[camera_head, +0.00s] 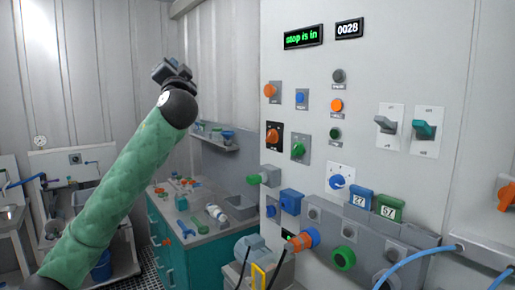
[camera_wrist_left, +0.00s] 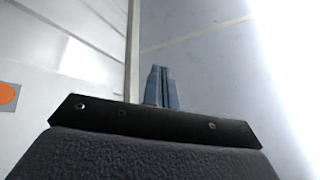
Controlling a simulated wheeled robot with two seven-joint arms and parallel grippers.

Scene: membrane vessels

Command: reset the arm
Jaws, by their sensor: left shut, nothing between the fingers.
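My left arm, in a green sleeve, rises from the lower left in the head view. My left gripper (camera_head: 172,72) is at its top, raised in front of the corrugated wall and left of the control panel (camera_head: 300,90). In the left wrist view the two grey fingers (camera_wrist_left: 162,88) stand together, shut, with nothing between them. They point up toward a pale surface and touch nothing that I can see. My right gripper is in neither view.
The panel carries several knobs, two toggle switches, and a display (camera_head: 303,37) reading "stop is in". Tags 27 (camera_head: 359,200) and 57 (camera_head: 389,207) hang low on it. A teal cabinet (camera_head: 185,262) with small parts on top stands below. Blue hoses (camera_head: 420,257) cross the lower right.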

